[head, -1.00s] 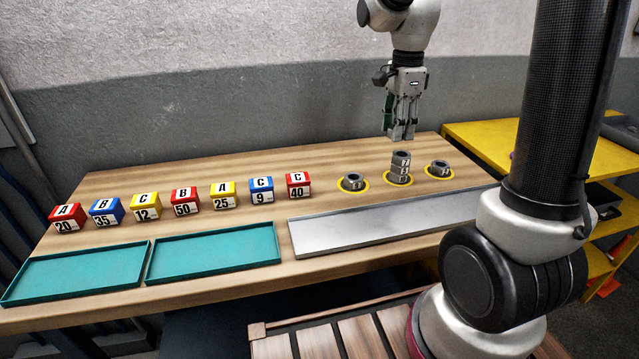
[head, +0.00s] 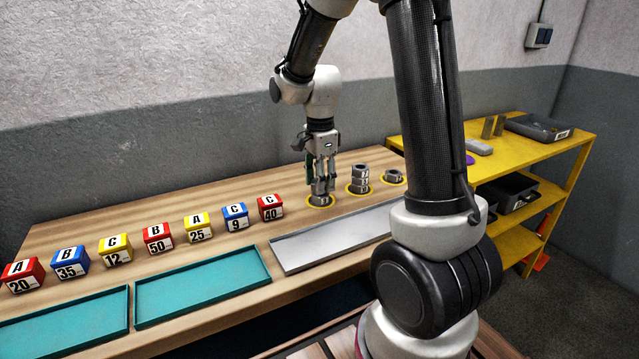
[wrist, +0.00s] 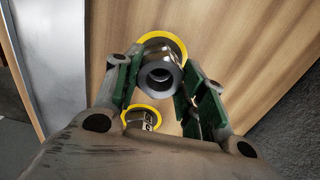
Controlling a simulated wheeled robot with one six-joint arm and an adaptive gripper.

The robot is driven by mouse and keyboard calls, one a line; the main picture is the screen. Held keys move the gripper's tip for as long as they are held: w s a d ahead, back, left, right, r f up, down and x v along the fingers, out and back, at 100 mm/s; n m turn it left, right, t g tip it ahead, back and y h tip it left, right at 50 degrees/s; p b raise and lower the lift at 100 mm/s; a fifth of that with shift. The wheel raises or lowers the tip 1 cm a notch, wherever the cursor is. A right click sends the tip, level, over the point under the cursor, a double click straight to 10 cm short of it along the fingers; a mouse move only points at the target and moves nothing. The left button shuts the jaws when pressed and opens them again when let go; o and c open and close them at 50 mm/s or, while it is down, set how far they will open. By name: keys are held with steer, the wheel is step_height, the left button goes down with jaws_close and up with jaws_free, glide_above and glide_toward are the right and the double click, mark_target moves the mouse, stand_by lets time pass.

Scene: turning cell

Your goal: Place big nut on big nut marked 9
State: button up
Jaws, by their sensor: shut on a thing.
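My gripper (head: 322,190) points straight down at the leftmost yellow ring on the wooden table, its fingers shut on a grey big nut (wrist: 160,76). In the wrist view this nut sits between the green-sided fingers, with the yellow ring (wrist: 177,45) around its far end. I cannot tell whether another nut lies under it. A stack of several grey nuts (head: 359,178) stands upright in the middle ring, just right of my gripper. A single nut (head: 393,176) sits in the right ring. Number markings on the nuts are too small to read surely.
A grey metal tray (head: 290,264) lies in front of the rings, with two teal trays (head: 200,290) to its left. A row of numbered cubes (head: 158,238) stands behind the teal trays. A yellow shelf (head: 540,155) stands at the right. The table behind the cubes is clear.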

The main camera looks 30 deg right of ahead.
steer(key=shift+f, duration=0.5)
steer(key=shift+f, duration=0.1)
steer(key=o, duration=1.1)
steer(key=shift+o, duration=0.2)
step_height(320, 180, up, 12)
steer(key=s+r+n+t, duration=0.2)
steer(key=s+n, duration=0.7)
steer(key=s, duration=0.2)
steer(key=s+d+r+n+t, duration=0.1)
steer(key=s+r+n+t, duration=0.1)
steer(key=s+n, duration=0.7)
steer(key=shift+s+r, duration=0.25)
steer(key=shift+s, duration=0.6)
